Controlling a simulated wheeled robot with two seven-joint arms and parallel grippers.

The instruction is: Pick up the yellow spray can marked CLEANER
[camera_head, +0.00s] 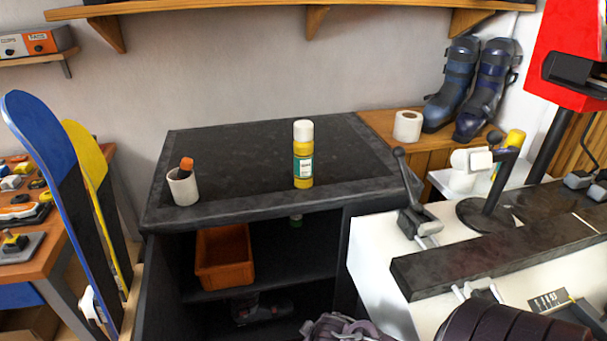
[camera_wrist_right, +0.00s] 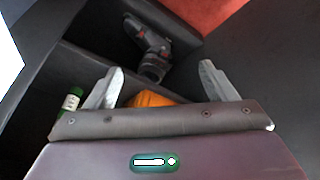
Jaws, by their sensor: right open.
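A yellow spray can (camera_head: 303,168) with a white cap and a white and green label stands upright on the dark cabinet top (camera_head: 240,150). Its label text is too small to read. My right gripper (camera_wrist_right: 160,72) is open and empty in the right wrist view, facing the cabinet's open shelves. The yellow can does not show in that view. Part of my right gripper's purplish body shows at the bottom edge of the head view, in front of the cabinet and below the can. My left gripper is not in view.
A white cup (camera_head: 183,188) with an orange-tipped item stands left of the can. An orange bin (camera_head: 223,258) sits on the shelf, near a green bottle (camera_wrist_right: 72,101). A power drill (camera_wrist_right: 150,50) lies lower. A lever-armed machine (camera_head: 415,220) stands right. The cabinet top around the can is clear.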

